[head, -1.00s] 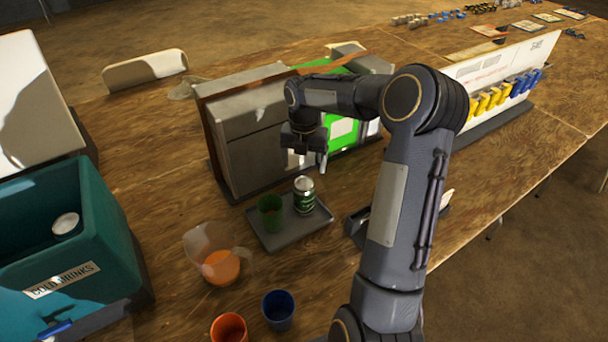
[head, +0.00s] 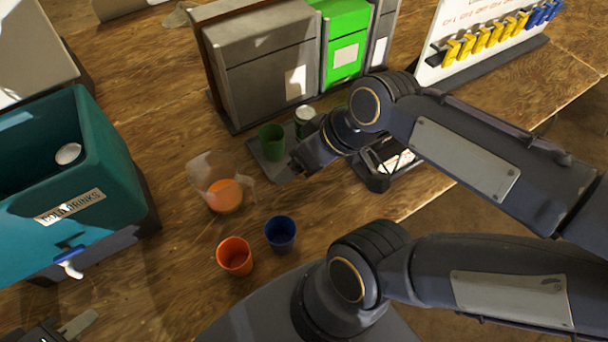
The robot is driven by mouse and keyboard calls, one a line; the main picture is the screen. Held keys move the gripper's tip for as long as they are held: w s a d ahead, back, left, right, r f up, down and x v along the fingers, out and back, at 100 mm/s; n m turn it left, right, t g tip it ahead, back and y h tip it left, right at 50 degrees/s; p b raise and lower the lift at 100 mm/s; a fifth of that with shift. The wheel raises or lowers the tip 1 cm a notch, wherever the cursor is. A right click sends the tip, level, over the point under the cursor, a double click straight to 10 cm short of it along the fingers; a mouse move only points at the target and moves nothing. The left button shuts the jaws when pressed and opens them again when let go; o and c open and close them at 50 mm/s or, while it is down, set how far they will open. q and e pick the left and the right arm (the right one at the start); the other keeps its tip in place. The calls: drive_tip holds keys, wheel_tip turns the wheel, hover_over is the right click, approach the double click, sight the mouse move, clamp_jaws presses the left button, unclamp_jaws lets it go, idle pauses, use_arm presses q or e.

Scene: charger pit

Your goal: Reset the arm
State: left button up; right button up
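My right arm comes in from the right, folded back on itself. Its gripper (head: 300,165) points down-left at the front right of a small grey tray (head: 262,173). I see nothing held in it, but its fingers are too dark and small to tell open from shut. My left gripper (head: 66,329) shows only in part at the bottom left corner, cut off by the picture edge. I cannot tell how its fingers stand. On the tray stand a green cup (head: 272,142) and a green can with a silver top (head: 305,117), the can partly hidden by my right arm.
A pitcher (head: 221,190) with orange drink, an orange cup (head: 234,256) and a blue cup (head: 281,233) stand nearby. A teal drinks cooler (head: 105,170) is at left. Grey bins (head: 268,75) and a green bin (head: 345,45) stand behind. A board with yellow hooks (head: 480,45) is at right.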

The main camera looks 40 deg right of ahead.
drive_tip(key=s+a+m, duration=0.1)
drive_tip(key=s+a+f+m, duration=0.1)
drive_tip(key=m, duration=0.1)
drive_tip(key=shift+s+f+y, duration=0.1)
drive_tip(key=shift+y, duration=0.3)
